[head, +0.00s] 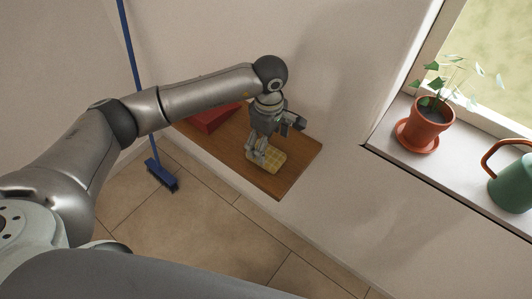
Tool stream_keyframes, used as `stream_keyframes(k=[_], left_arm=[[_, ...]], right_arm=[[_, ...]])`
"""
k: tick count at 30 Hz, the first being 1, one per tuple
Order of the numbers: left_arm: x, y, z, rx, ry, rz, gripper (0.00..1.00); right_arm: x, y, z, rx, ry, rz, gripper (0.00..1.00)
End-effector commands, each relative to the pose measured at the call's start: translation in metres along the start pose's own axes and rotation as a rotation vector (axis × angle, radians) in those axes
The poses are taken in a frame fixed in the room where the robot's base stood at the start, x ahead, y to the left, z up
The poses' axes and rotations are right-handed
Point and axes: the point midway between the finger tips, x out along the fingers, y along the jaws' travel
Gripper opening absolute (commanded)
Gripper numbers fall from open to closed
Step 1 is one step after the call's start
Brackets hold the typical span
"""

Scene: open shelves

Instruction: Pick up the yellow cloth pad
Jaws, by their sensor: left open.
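The yellow cloth pad (272,162) lies flat on a brown wooden shelf (297,163), near the shelf's front right part. It has a grid-like pattern. My left gripper (258,154) points down from above with its fingers open at the pad's left part. The fingers cover some of the pad. I cannot tell whether the fingertips touch it. My right gripper is not in view.
A red box (212,118) sits on the shelf behind my left arm. A blue broom (161,176) leans on the wall at left. A potted plant (424,122) and a green watering can (515,182) stand on the windowsill (391,138) at right.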

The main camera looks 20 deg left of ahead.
Motion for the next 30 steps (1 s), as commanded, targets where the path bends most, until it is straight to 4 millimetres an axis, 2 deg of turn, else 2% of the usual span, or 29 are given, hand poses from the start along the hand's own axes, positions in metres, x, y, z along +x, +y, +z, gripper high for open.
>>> stream_keyframes(k=[5, 10, 15, 23, 30], left_arm=[[0.011, -0.001, -0.001, -0.001, -0.002, -0.002, 0.86], [0.034, -0.001, -0.008, -0.003, -0.003, -0.005, 0.86], [0.056, 0.0, -0.008, 0.0, -0.003, -0.001, 0.86], [0.06, 0.001, -0.008, 0.001, -0.002, 0.001, 0.86], [0.06, 0.001, -0.008, 0.0, -0.003, 0.001, 0.57]], right_arm=[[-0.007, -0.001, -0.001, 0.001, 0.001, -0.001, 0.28], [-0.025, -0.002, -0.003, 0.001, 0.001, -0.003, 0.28], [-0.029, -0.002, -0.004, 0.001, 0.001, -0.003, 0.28], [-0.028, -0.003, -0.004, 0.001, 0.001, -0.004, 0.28], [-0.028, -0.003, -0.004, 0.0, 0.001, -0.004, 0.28]])
